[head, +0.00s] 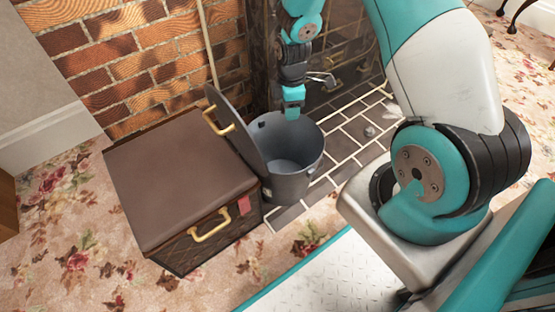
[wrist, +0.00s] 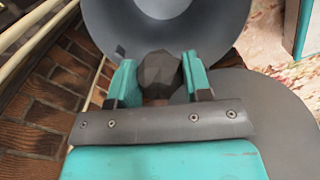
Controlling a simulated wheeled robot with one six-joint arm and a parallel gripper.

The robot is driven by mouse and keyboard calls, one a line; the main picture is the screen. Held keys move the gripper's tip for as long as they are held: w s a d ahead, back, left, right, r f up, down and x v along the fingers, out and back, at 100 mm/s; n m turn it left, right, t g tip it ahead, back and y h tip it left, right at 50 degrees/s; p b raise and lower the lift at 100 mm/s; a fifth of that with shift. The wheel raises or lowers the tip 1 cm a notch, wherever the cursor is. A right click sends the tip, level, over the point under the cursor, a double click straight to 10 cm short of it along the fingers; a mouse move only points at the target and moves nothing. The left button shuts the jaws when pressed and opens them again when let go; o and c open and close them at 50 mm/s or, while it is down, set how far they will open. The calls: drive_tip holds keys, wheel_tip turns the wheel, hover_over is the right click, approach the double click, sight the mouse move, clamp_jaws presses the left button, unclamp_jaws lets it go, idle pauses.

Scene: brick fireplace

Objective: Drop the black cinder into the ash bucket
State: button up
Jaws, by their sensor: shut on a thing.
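The black cinder (wrist: 158,73) is a dark faceted lump in the wrist view, between the two teal fingers of my gripper (wrist: 159,66). My gripper is shut on it. In the head view my gripper (head: 292,112) hangs over the back part of the ash bucket (head: 291,185). The cinder cannot be made out there. The bucket is grey, round and upright, and its inside looks empty where it shows. Its grey lid (head: 236,130) stands open on the left side. In the wrist view the bucket's opening (wrist: 215,25) lies just beyond the cinder.
A brown-topped chest (head: 180,185) with brass handles stands close to the bucket's left. Dark hearth tiles (head: 345,148) lie to the right, with a small grey lump (head: 370,130) on them. A brick wall (head: 150,55) is behind. Floral carpet lies in front.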

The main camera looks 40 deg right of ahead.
wheel_tip(320, 180, down, 6)
drive_tip(key=b, duration=0.6)
drive_tip(key=shift+r, duration=0.1)
drive_tip(key=o, duration=1)
wheel_tip(320, 180, up, 17)
drive_tip(key=p, duration=0.8)
drive_tip(key=shift+r+p, duration=0.2)
drive_tip(key=shift+p, duration=0.1)
